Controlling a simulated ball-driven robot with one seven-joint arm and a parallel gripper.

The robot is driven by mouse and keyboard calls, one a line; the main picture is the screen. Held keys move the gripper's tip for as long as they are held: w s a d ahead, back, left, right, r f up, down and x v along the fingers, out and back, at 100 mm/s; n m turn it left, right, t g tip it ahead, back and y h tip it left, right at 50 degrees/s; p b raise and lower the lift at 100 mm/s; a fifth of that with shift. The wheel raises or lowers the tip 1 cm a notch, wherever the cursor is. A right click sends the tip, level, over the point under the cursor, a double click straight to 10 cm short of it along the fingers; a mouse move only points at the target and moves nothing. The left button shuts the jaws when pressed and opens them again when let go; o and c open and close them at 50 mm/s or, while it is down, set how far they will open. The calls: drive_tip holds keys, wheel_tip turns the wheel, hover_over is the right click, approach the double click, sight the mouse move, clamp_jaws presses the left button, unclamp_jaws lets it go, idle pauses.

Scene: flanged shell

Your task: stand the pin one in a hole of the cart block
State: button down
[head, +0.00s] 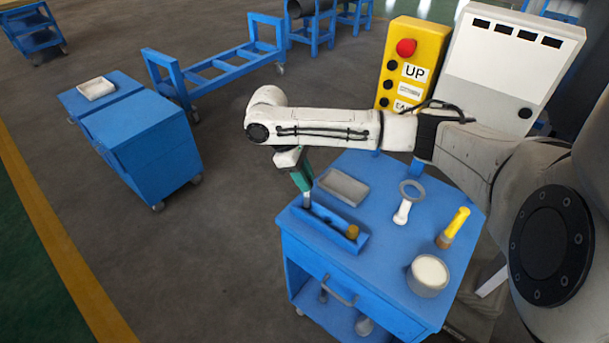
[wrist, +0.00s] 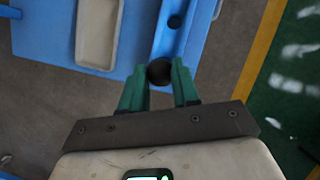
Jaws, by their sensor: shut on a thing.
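The cart block (head: 326,230) is a long blue bar on the front left of the blue cart's top. A brass-coloured peg (head: 352,232) stands at its right end. My gripper (head: 304,186), with green fingers, is over the block's left end, shut on a pin (head: 307,200) that looks grey below the fingers. In the wrist view the pin's dark round end (wrist: 160,71) sits between my fingertips (wrist: 159,85), in line with the block (wrist: 168,42). A dark round hole (wrist: 175,21) shows farther along. I cannot tell whether the pin's lower end is in a hole.
A shallow grey tray (head: 343,187) lies behind the block. A grey ring (head: 412,189), a white peg-like piece (head: 402,212), a yellow-handled tool (head: 454,224) and a pale round tub (head: 428,275) stand to the right. A yellow control box (head: 412,62) rises behind.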

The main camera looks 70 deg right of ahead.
drive_tip(key=shift+f+b, duration=0.5)
drive_tip(key=shift+f, duration=0.75)
drive_tip(key=c, duration=0.8)
unclamp_jaws()
drive_tip(key=shift+o, duration=0.2)
drive_tip(key=shift+r, duration=0.1)
drive_tip(key=v, duration=1)
drive_tip(key=shift+r, duration=0.3)
drive_tip(key=shift+w, duration=0.15)
drive_tip(key=shift+a, duration=0.1)
